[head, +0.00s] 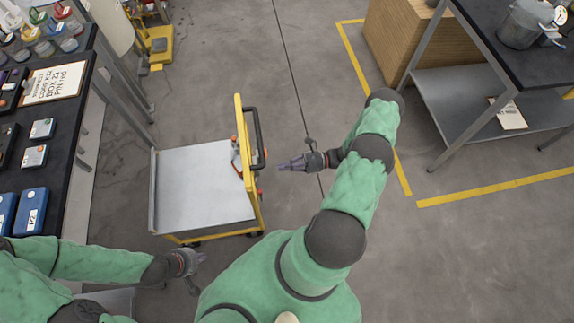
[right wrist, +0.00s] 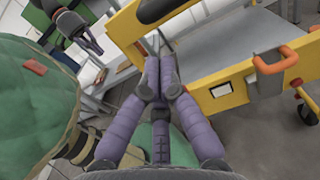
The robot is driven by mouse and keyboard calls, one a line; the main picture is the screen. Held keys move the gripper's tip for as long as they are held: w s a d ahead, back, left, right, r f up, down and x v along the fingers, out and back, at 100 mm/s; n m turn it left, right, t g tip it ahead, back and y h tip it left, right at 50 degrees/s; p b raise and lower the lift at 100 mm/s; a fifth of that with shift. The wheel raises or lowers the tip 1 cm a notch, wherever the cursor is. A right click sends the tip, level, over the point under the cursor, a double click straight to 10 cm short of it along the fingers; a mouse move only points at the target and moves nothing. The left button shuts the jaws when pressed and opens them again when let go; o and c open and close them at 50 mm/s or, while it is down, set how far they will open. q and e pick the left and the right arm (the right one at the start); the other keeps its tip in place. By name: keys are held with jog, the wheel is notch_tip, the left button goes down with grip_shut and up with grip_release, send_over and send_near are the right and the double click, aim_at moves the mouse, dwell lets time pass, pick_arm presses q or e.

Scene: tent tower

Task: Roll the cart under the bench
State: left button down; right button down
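The cart (head: 205,190) has a pale grey deck and a yellow frame. Its upright yellow end with a dark handle (head: 260,140) faces right, and its yellow frame also shows in the right wrist view (right wrist: 225,90). The cart's left edge is close to the legs of the black-topped bench (head: 75,150) at left. My right gripper (head: 284,167) is just right of the handle, apart from it. Its purple fingers (right wrist: 160,75) look closed together with nothing between them. My left gripper (head: 203,257) is below the cart's near edge, apart from it; its finger opening is unclear.
Boxes, bins and a sign lie on the left bench. A dark table (head: 500,50) with a low metal shelf (head: 470,105) and a wooden box (head: 395,40) stand at upper right. Yellow tape (head: 495,188) marks the floor there. The floor right of the cart is open.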

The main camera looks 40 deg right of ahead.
pick_arm(q)
jog(key=shift+f+b, duration=0.45)
jog(key=shift+f, duration=0.05)
pick_arm(e)
jog(key=x, duration=0.9)
jog(key=shift+a, duration=0.4)
jog(key=shift+w, duration=0.2)
